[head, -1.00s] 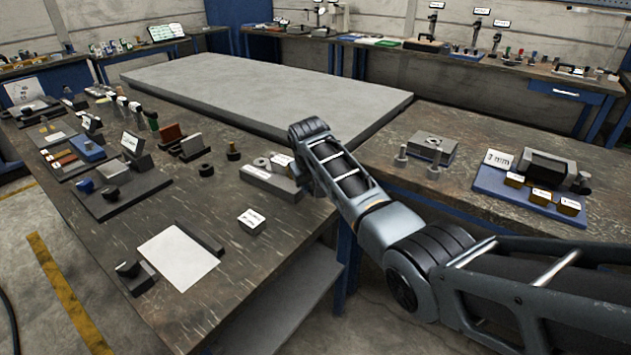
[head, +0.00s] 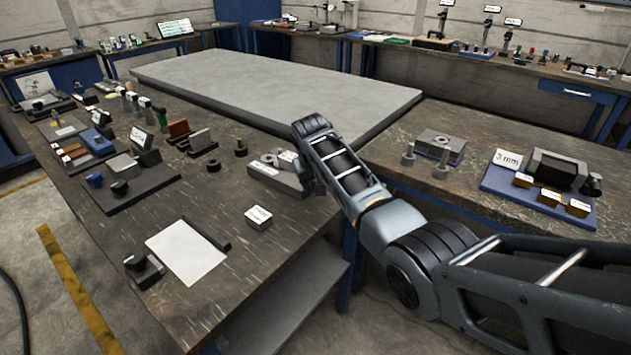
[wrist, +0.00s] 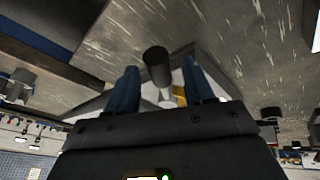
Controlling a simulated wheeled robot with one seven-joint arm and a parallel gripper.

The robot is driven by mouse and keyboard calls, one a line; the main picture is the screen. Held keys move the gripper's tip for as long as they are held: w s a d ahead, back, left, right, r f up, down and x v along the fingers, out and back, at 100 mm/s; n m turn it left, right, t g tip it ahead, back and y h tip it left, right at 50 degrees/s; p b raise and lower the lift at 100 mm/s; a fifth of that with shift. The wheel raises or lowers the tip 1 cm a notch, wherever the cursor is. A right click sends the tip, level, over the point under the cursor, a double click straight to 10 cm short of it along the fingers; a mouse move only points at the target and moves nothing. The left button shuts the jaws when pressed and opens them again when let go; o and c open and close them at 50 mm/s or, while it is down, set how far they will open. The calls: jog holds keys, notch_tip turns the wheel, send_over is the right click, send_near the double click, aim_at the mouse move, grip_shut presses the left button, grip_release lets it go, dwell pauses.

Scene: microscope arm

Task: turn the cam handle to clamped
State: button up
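A grey clamp fixture (head: 272,176) with a white label sits near the right edge of the left bench in the head view. My arm's end is over its right side and hides part of it. In the wrist view, my gripper (wrist: 162,88) shows two blue fingers spread apart. A dark round-ended post (wrist: 157,66), which looks like the cam handle, shows between and just beyond the fingers, with gaps on both sides. I cannot tell whether it is within their grasp depth. The fingers are hidden in the head view. The handle's clamped or unclamped position is unclear.
A small labelled block (head: 258,217) and a white sheet (head: 188,251) lie in front of the fixture. A large grey slab (head: 275,90) lies behind it. On the right bench are a blue tray (head: 505,187) and a metal plate with posts (head: 440,146).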

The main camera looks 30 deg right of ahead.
jog(key=v, duration=0.7)
jog(key=shift+s+r, duration=0.2)
jog(key=shift+r, duration=0.1)
jog(key=shift+a, duration=0.1)
dwell(0.4)
